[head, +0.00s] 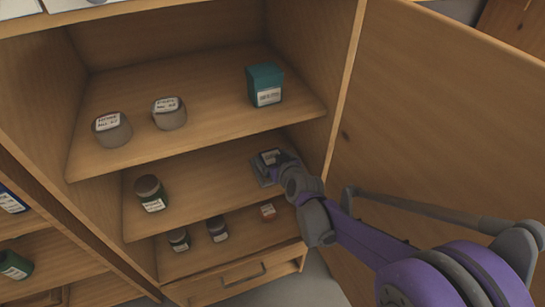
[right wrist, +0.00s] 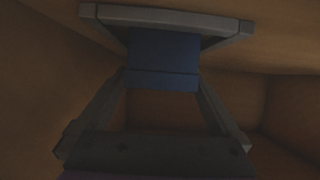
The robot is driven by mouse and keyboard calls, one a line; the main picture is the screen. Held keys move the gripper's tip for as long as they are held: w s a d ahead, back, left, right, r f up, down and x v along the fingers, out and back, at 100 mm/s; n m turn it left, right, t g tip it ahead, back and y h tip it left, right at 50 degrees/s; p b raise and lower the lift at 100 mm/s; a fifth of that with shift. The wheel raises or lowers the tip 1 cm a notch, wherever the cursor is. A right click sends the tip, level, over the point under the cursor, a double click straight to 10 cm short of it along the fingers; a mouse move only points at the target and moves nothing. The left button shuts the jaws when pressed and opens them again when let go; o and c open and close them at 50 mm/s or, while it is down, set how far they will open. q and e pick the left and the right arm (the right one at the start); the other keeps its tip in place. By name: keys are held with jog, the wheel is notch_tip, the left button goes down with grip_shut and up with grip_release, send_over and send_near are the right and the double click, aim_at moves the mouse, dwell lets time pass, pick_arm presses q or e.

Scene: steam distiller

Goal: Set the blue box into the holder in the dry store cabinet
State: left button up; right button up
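My right gripper (head: 284,168) reaches into the open cabinet at the right end of the middle shelf. In the right wrist view, the blue box (right wrist: 162,76) sits between the fingertips of this gripper (right wrist: 161,84), which meet its two sides. A grey holder frame (right wrist: 172,17) lies just beyond and across the far end of the box; how deep the box sits in it is hard to tell. In the head view, the grey holder (head: 260,174) and a white-labelled face show beside the gripper, partly hidden by it. My left gripper is not in view.
The top shelf holds a teal box (head: 265,85) and two grey labelled containers (head: 170,115). A dark jar (head: 150,192) stands on the middle shelf's left. Small jars (head: 217,230) stand on the shelf below. The open door (head: 440,120) is close on the right.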

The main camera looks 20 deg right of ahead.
jog(key=shift+r, duration=0.25)
jog(key=p+v, duration=0.3)
jog(key=v, duration=0.9)
jog(key=s+a+f+g, duration=0.3)
jog(key=s+g, duration=0.1)
jog(key=s, duration=0.5)
jog(key=s+a+f+g, duration=0.4)
jog(key=s, duration=0.6)
jog(key=shift+f+n+y, duration=0.2)
jog(key=shift+n+y, duration=0.1)
